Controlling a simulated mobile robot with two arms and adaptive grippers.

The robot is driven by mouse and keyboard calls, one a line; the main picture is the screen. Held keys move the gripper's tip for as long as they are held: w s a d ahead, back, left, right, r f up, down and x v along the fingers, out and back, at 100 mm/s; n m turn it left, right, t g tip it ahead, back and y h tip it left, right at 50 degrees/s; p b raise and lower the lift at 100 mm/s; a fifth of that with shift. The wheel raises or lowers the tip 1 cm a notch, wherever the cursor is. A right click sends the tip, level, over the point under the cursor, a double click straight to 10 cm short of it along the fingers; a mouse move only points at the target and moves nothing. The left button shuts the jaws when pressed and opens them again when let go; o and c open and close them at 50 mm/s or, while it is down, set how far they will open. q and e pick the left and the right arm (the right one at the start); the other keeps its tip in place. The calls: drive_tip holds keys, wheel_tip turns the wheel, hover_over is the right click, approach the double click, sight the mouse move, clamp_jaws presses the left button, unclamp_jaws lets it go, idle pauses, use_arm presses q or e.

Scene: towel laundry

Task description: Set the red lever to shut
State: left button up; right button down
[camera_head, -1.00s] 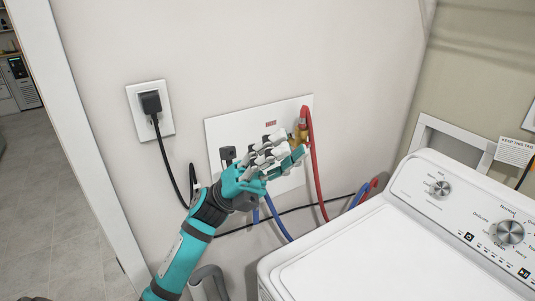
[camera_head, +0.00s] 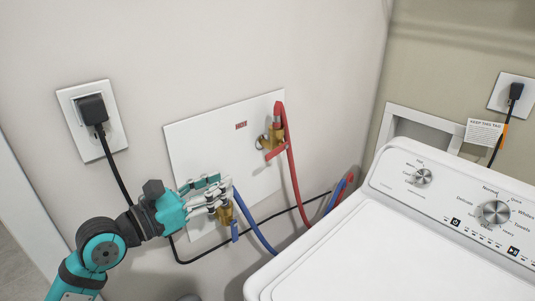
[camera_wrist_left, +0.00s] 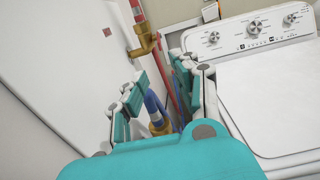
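The red lever (camera_head: 276,153) sits at the lower front of the brass hot valve (camera_head: 268,139) on the white wall plate (camera_head: 190,145). It slants, with one end raised to the right. The brass valve also shows in the left wrist view (camera_wrist_left: 144,46). My left gripper (camera_head: 222,194) is down and left of the red lever, apart from it, by the lower brass valve with a blue lever (camera_head: 235,231). In the left wrist view its fingers are spread, with a blue hose (camera_wrist_left: 153,105) visible between them. Whether they touch the lower valve is unclear. My right gripper is not in view.
A red hose (camera_head: 292,170) runs down from the hot valve. A black cord crosses the wall below the plate. The white washer (camera_head: 345,245) stands close at the right. A plugged wall outlet (camera_head: 80,143) is at the left.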

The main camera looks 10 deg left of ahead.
sight(271, 158)
use_arm(q)
drive_tip(key=p+x, duration=0.4)
drive_tip(key=x, duration=1.1)
drive_tip(key=shift+c, duration=0.3)
clamp_jaws()
